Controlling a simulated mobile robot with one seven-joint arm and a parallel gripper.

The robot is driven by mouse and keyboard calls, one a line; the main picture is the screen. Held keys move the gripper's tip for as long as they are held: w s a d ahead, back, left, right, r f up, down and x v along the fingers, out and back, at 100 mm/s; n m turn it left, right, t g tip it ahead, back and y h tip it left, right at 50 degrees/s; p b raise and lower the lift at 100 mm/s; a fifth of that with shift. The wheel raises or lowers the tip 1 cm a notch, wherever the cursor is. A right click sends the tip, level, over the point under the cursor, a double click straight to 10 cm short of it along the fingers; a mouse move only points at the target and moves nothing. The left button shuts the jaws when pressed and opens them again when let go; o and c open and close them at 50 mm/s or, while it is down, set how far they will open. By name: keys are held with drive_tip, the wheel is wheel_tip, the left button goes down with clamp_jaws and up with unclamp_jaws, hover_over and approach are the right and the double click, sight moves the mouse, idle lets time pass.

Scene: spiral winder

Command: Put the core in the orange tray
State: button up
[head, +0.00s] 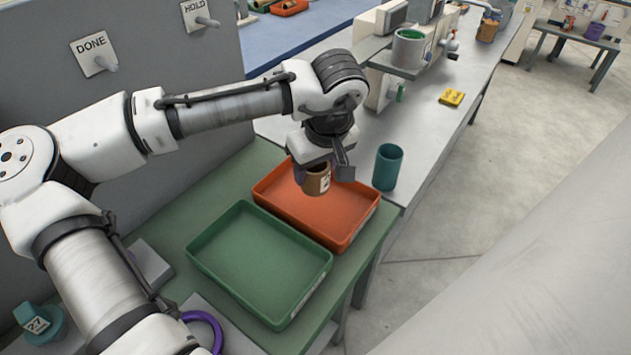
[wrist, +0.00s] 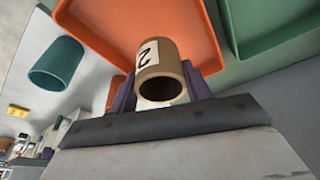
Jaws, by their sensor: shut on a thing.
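A brown, hollow core (head: 317,181) with a white label is held in my gripper (head: 322,172). In the wrist view the core (wrist: 160,75) sits between the two purple fingers, its open end facing the camera. My gripper is shut on it. The orange tray (head: 345,243) lies on the green table, and the core is over its far left part in the head view. The core appears to be above the tray floor; the exact gap is hard to tell. The orange tray also shows behind the core in the wrist view (wrist: 205,22).
A green tray (head: 262,318) lies directly in front of the orange tray. A teal cup-like cylinder (head: 388,168) stands on the grey bench right of the orange tray. A grey panel with DONE (head: 92,52) and HOLD pegs stands at the left. A yellow item (head: 451,97) lies farther along the bench.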

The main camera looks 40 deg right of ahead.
drive_tip(key=shift+f, duration=2.3)
drive_tip(key=shift+f, duration=0.15)
drive_tip(key=o, duration=0.9)
drive_tip(key=shift+o, duration=0.2)
drive_tip(key=shift+r, duration=0.25)
drive_tip(key=b+v, duration=0.1)
drive_tip(key=v, duration=1.1)
